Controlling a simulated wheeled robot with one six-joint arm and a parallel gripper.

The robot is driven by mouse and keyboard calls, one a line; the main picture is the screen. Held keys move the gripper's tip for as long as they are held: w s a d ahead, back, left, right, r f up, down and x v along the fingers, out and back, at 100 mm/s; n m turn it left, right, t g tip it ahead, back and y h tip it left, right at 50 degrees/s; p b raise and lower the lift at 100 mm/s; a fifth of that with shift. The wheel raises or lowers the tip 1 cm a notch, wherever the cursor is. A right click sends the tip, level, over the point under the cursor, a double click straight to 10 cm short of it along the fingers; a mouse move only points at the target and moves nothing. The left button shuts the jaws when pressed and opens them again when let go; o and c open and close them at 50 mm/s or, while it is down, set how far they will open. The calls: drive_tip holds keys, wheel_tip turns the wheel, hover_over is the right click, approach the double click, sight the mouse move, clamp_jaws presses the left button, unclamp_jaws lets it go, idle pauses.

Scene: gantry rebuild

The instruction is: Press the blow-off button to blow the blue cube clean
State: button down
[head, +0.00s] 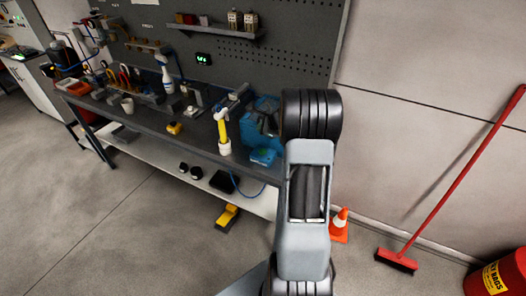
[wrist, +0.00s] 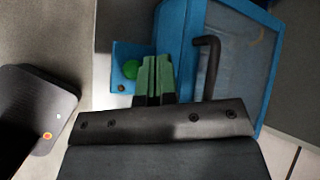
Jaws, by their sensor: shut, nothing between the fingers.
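In the wrist view, my gripper (wrist: 155,64) is shut and empty, its green fingers side by side. A round green button (wrist: 130,69) sits on a small blue panel (wrist: 119,52), just left of the fingertips. I cannot tell whether they touch it. A blue cabinet (wrist: 176,32) with a grey window and a bent black handle (wrist: 209,62) stands to the right of the panel. In the head view, the cabinet (head: 256,134) is at the bench's right end, partly behind my arm; the fingertips are hidden there. I cannot make out the blue cube.
The workbench (head: 148,133) carries a cup, a spray bottle and tools. A yellow-handled thing (head: 221,130) stands left of the cabinet. An orange cone (head: 340,222), a red broom (head: 398,261) and a red bin (head: 505,272) stand right. Floor at left is clear.

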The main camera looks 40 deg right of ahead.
sight(262, 152)
wheel_tip(262, 152, down, 8)
drive_tip(key=b, duration=0.6)
drive_tip(key=shift+f+b, duration=0.4)
drive_tip(key=shift+b, duration=0.05)
drive_tip(key=shift+f+b, duration=0.2)
drive_tip(key=shift+b, duration=0.1)
idle(1.4)
drive_tip(key=shift+f, duration=0.15)
drive_tip(key=shift+f+b, duration=0.55)
drive_tip(key=shift+b, duration=0.25)
idle(0.7)
drive_tip(key=shift+r, duration=0.15)
drive_tip(key=shift+r+p, duration=0.65)
drive_tip(key=shift+r, duration=0.15)
